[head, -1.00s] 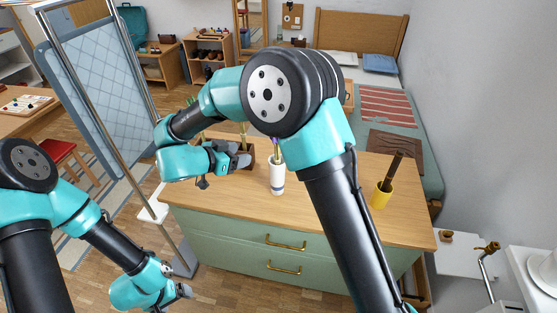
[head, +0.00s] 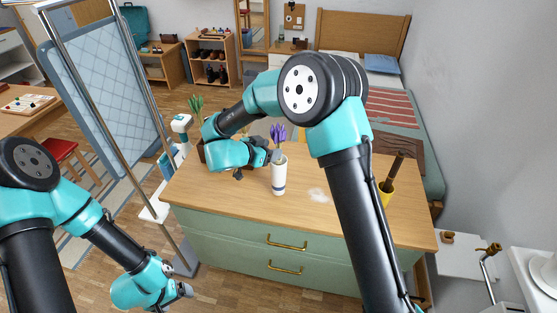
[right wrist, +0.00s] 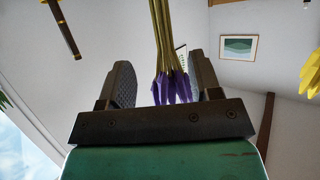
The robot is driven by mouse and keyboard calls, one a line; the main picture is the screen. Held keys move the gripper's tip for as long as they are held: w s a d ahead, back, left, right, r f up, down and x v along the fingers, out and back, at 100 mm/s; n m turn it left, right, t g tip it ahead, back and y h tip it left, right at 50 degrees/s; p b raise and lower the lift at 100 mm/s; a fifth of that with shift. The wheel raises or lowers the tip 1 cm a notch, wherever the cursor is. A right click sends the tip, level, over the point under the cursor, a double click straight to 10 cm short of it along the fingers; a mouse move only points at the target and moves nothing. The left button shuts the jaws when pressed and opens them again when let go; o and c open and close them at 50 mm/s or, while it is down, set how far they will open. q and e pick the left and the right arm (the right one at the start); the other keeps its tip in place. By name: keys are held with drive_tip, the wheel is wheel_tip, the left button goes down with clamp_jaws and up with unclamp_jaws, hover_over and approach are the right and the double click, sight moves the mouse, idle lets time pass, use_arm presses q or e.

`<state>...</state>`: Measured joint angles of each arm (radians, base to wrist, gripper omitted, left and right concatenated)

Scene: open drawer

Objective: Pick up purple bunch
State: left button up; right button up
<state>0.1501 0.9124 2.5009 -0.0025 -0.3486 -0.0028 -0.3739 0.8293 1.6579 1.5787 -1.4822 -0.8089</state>
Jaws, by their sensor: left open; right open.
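My left gripper (head: 185,290) is open, low at the left, away from the bunch.
A green-leaved bunch (head: 195,103) is behind my right forearm. A pale patch (head: 318,194) lies right of the vase. A metal-framed rack (head: 105,100) stands at the left.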

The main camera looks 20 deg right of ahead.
sight(279, 146)
drive_tip(key=shift+w+x, duration=0.15)
drive_tip(key=shift+x, duration=1.1)
drive_tip(key=shift+w+x, duration=0.2)
drive_tip(key=shift+x, duration=1.1)
drive_tip(key=shift+a+r, duration=0.1)
drive_tip(key=shift+c, duration=0.4)
clamp_jaws()
